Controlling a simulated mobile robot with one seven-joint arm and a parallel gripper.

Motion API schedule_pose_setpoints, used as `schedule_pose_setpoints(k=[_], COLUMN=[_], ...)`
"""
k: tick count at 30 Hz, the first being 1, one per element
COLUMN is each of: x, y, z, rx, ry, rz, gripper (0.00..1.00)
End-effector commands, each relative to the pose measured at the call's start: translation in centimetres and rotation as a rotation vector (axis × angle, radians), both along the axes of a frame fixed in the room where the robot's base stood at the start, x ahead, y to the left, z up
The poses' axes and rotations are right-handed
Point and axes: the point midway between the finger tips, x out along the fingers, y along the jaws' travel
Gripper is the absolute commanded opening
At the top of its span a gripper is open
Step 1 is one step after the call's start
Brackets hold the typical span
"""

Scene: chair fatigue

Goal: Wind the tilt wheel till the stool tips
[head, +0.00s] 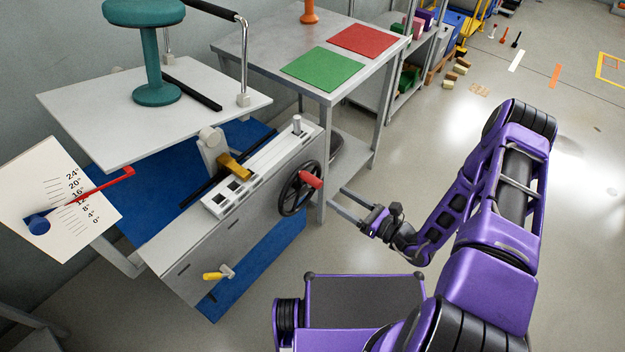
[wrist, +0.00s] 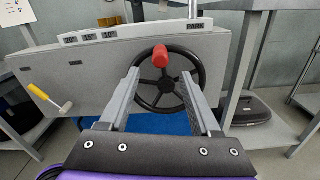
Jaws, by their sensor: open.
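The black tilt wheel (head: 284,200) is on the front of a grey bench, with a red knob (head: 310,180) on its rim. In the wrist view the wheel (wrist: 202,78) faces me, the knob (wrist: 160,55) at its top. My gripper (head: 337,197) is open and empty; its fingers (wrist: 160,76) point at the wheel, one each side of the knob in the wrist view. I cannot tell whether they touch. The teal stool (head: 151,55) stands on a pale tilting board (head: 95,120). A red pointer (head: 108,184) on the degree dial (head: 85,230) lies near 12 to 16.
A yellow-handled crank (head: 215,275) sticks out of the bench front, left of the wheel. A grey table (head: 270,50) with a green mat (head: 322,69) and a red mat (head: 362,39) stands behind. Its leg is close right of the wheel. Open floor lies to the right.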

Motion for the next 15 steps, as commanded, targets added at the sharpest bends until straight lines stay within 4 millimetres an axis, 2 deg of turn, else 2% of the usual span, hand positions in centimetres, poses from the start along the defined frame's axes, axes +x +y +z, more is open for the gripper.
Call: schedule_pose_setpoints(k=[6,15], x=[2.9,5.8], y=[4.0,7.4], z=[0.0,-0.1], rx=[-0.001,-0.003], ry=[-0.003,-0.001], rz=[0.004,0.001], gripper=[0.64,0.64])
